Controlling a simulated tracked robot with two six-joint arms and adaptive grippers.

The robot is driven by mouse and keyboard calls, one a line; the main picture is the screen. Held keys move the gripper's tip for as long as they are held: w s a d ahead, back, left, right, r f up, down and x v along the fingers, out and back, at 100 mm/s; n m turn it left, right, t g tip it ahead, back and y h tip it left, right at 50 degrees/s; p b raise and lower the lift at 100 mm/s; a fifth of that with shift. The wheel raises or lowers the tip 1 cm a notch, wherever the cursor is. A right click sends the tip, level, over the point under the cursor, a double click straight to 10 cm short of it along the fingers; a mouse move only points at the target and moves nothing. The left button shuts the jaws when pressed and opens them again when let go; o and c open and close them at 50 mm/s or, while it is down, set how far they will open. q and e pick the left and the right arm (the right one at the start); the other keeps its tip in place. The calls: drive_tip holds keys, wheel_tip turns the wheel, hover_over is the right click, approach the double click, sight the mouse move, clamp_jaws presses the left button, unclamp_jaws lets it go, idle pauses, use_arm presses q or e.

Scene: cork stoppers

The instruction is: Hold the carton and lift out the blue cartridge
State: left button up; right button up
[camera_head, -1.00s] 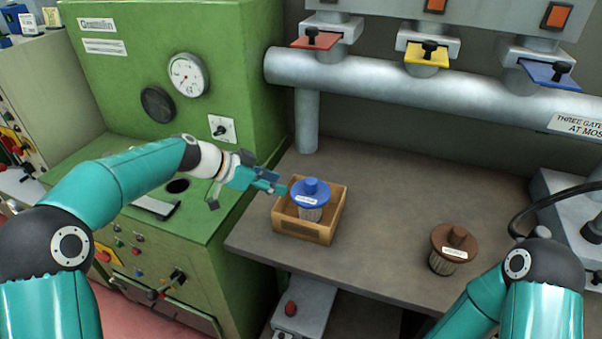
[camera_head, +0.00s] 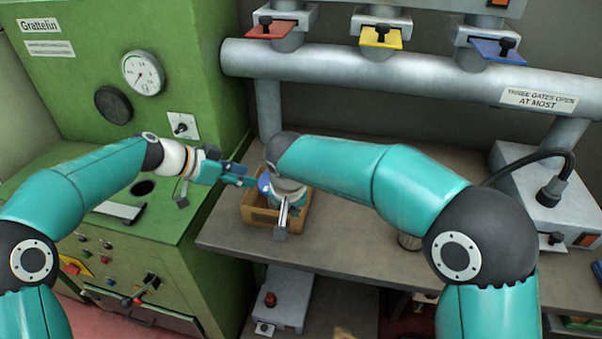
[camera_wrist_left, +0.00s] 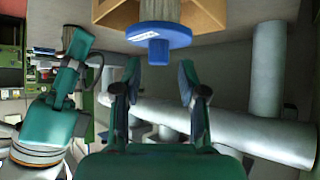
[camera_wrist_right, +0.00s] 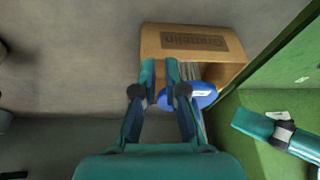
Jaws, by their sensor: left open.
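The blue cartridge (camera_head: 264,185) stands in the open tan carton (camera_head: 259,216) on the grey bench; the right arm partly covers both. In the left wrist view, the cartridge's blue cap (camera_wrist_left: 160,40) is just beyond the fingertips of my left gripper (camera_wrist_left: 157,72), which is open and empty. In the head view, this gripper (camera_head: 247,181) is left of the cap. My right gripper (camera_wrist_right: 160,65) has its fingers a small gap apart at one side wall of the carton (camera_wrist_right: 160,42), beside the blue cap (camera_wrist_right: 190,97). Whether they clamp the wall is unclear.
A ribbed cartridge body (camera_head: 409,241) shows below my right arm, mostly hidden. A green machine (camera_head: 200,60) stands left of the bench. A grey pipe (camera_head: 400,75) with red, yellow and blue gates runs behind. A grey box with a cable (camera_head: 545,195) is at the right.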

wheel_tip(320, 180, up, 7)
drive_tip(key=w+d+m+h, duration=0.1)
drive_tip(key=w+d, duration=0.2)
drive_tip(key=x, duration=1.6)
drive_tip(key=shift+w, duration=0.1)
clamp_jaws()
use_arm(q)
drive_tip(key=shift+c, duration=0.3)
